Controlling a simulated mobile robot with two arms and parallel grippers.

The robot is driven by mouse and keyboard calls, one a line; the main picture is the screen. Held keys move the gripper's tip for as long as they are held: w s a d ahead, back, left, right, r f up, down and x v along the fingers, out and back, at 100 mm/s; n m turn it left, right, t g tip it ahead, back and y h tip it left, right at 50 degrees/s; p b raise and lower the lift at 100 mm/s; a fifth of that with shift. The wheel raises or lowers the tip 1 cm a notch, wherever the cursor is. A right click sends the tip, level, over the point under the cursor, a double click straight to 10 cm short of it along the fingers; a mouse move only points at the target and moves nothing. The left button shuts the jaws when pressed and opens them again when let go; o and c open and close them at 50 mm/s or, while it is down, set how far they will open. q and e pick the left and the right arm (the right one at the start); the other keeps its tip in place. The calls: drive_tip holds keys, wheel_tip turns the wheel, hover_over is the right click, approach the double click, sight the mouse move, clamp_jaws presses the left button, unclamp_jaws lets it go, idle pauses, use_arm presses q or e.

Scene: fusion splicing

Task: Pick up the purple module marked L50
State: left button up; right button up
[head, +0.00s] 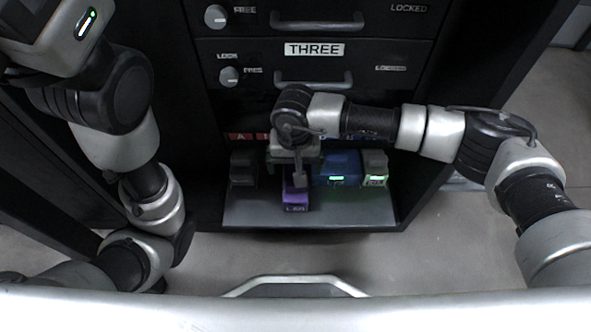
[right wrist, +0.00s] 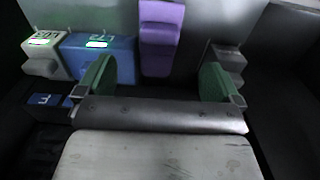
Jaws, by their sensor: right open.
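The purple module (head: 295,198) stands on the grey shelf, its label small but seeming to read L50. In the right wrist view the purple module (right wrist: 160,38) is upside down, centred beyond and between the fingers. My right gripper (head: 299,178) is above the back part of the purple module in the head view and partly hides it. In the right wrist view the right gripper (right wrist: 160,80) is open, with green pads apart and nothing visible between them. My left arm is at the left of the head view; its gripper fingers do not show.
A blue module (head: 337,168) and a pale grey module (head: 374,168) with lit labels stand right of the purple one. A dark module (head: 243,168) stands to its left. The shelf (head: 345,212) is bare in front. Drawers (head: 316,62) are above and behind.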

sight(294, 200)
wheel_tip(294, 200, down, 6)
drive_tip(key=b, duration=0.3)
drive_tip(key=shift+s+r, duration=0.15)
drive_tip(key=shift+r, duration=0.05)
wheel_tip(294, 200, down, 5)
drive_tip(key=b, duration=0.4)
drive_tip(key=shift+b, duration=0.35)
drive_tip(key=shift+r, duration=0.1)
drive_tip(key=shift+c, duration=0.3)
drive_tip(key=c, duration=1.1)
drive_tip(key=shift+o, duration=0.2)
